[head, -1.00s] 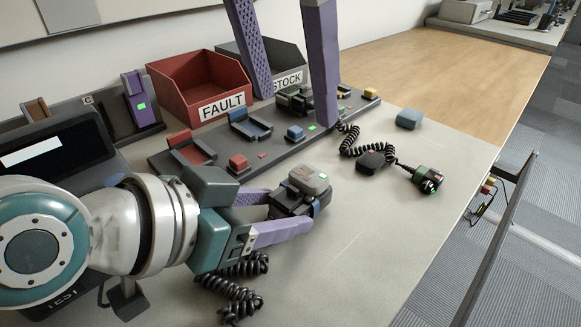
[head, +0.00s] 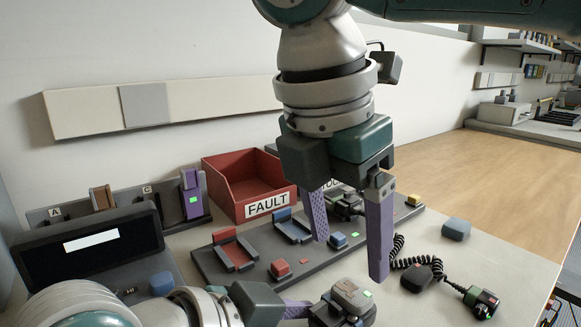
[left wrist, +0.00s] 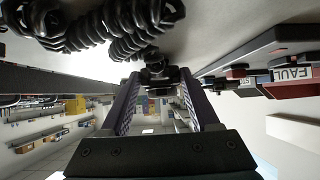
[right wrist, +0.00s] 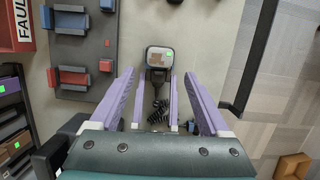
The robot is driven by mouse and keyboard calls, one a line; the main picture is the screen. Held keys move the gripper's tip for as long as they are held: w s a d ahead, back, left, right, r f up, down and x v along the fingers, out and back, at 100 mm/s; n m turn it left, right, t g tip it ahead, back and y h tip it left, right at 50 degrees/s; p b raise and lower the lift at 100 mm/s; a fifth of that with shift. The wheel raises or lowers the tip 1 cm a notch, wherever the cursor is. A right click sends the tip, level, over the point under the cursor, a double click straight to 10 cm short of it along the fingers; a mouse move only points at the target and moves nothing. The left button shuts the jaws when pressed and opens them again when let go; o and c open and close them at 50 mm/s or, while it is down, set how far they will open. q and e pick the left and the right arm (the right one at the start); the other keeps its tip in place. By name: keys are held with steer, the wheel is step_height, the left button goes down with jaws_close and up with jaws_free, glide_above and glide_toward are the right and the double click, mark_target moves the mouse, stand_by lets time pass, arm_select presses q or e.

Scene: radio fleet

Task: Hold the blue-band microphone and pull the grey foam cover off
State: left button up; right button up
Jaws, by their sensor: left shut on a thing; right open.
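The blue-band microphone (head: 337,314) is dark and boxy, at the bottom of the head view. My left gripper (left wrist: 158,88) is shut on the microphone body. My right gripper (head: 348,258) is open and empty, pointing down above the microphone. In the right wrist view, the cover lies ahead of its fingertips, roughly centred between them. The gap to the cover is hard to judge.
A red FAULT bin (head: 235,190) stands behind a dark rack (head: 240,270) with red and blue holders. To the right lie a coiled-cord black microphone (head: 416,278), a green-banded part (head: 481,302) and a blue block (head: 456,229). The table's right side is mostly clear.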

mark_target(352, 291)
steer(key=x, duration=0.7)
steer(key=shift+d+f, duration=0.1)
steer(key=shift+f, duration=0.05)
steer(key=shift+c, duration=0.2)
steer(key=c, duration=1.1)
steer(key=o, duration=1.1)
steer(key=shift+o, duration=0.2)
steer(key=v, duration=1.2)
